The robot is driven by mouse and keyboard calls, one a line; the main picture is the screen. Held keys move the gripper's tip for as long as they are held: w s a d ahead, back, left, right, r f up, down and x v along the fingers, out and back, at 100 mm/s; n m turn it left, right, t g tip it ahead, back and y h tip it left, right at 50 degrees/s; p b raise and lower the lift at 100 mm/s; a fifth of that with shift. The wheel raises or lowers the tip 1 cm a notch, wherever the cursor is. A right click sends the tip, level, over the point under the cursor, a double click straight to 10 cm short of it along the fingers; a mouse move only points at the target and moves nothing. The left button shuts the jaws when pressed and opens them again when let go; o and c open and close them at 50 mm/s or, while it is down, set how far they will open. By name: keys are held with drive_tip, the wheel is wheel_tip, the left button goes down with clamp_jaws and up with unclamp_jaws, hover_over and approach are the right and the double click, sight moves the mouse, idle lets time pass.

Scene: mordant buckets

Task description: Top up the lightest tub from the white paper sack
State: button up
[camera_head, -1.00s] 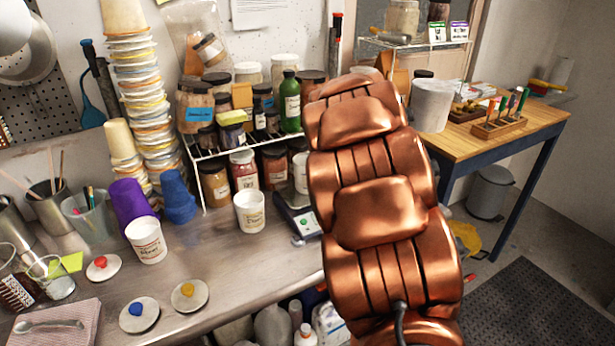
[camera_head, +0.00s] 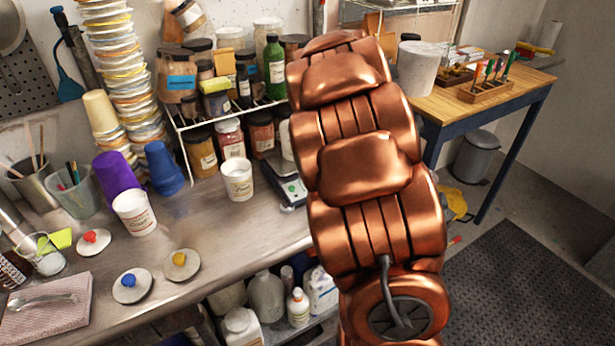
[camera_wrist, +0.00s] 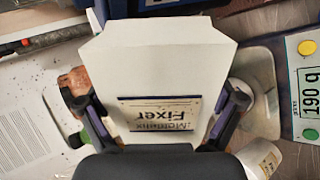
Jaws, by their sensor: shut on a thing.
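In the head view my copper arm hides gripper and sack. One white tub (camera_head: 237,182) stands on the bench near the scale (camera_head: 289,190); another white tub (camera_head: 134,214) stands farther left. A third white container (camera_head: 286,140), mostly behind my arm, is at the scale.
Lids with red (camera_head: 93,242), blue (camera_head: 131,286) and yellow (camera_head: 181,264) knobs lie on the bench. A wire rack (camera_head: 182,125) of jars stands behind. Purple (camera_head: 115,178) and blue cups (camera_head: 163,170) are at left.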

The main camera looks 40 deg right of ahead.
drive_tip(key=shift+r, duration=0.1)
idle(0.4)
drive_tip(key=shift+w+a+r, duration=0.1)
drive_tip(key=shift+p, duration=0.3)
idle(1.6)
drive_tip(key=shift+a+r+n, duration=0.1)
drive_tip(key=shift+r+n, duration=0.15)
drive_tip(key=shift+n, duration=0.05)
idle(1.8)
drive_tip(key=shift+s+d+f+m+t+y+p, duration=0.1)
drive_tip(key=shift+s+d+m+t+y+p, duration=0.25)
drive_tip(key=shift+d+m+y+p, duration=0.35)
drive_tip(key=shift+a, duration=0.25)
